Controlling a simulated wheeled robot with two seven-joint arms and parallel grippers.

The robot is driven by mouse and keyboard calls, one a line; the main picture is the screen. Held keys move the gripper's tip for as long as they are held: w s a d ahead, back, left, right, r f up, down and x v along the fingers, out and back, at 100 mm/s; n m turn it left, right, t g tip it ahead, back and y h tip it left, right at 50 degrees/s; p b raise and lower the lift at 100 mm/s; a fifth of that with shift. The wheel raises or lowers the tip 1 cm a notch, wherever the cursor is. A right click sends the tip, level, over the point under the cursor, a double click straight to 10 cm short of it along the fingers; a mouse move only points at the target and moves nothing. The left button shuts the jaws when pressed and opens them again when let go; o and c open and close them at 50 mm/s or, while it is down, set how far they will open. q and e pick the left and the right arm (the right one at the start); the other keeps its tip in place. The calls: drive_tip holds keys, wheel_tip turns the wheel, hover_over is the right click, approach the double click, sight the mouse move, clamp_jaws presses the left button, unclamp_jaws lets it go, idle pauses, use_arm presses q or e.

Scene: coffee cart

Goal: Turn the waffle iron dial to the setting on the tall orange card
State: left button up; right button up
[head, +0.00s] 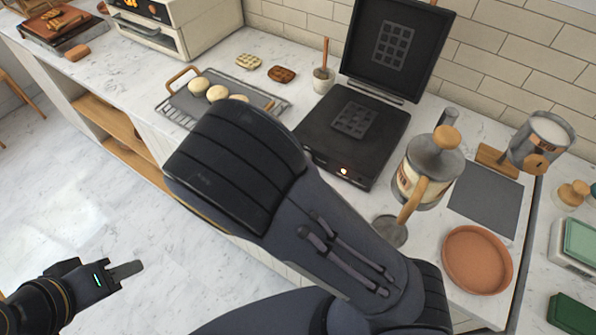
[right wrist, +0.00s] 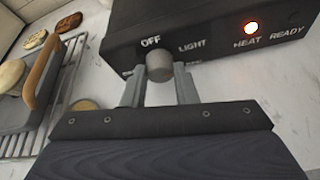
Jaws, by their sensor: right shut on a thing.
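The waffle iron (head: 352,130) stands open on the counter, its lid (head: 395,45) raised. The right wrist view shows its dark front (right wrist: 215,30) close up with a round grey dial (right wrist: 160,66). OFF is printed above the dial and LIGHT to its upper right; other lettering beside the fingers is partly hidden. No pointer mark is readable on the dial. My right gripper (right wrist: 159,73) is shut on the dial, one finger at each side. In the head view my arm hides it. My left gripper (head: 125,270) is over the floor, away from the counter. I see no tall orange card.
An orange lamp (right wrist: 250,28) glows above HEAT. A rack (head: 175,108) with a wooden-handled tray of buns lies left of the iron. A French press (head: 420,180) stands close to its right, and a terracotta plate (head: 477,259) lies farther right.

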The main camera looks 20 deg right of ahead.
drive_tip(key=shift+f+m+t+b, duration=0.25)
drive_tip(key=shift+m+t+b, duration=0.35)
drive_tip(key=shift+b, duration=1)
drive_tip(key=shift+s+d+r+m+y+b, duration=0.1)
drive_tip(key=shift+r+m+y+b, duration=0.1)
drive_tip(key=shift+m+y+b, duration=0.15)
drive_tip(key=o, duration=1)
drive_tip(key=shift+v, duration=3.9)
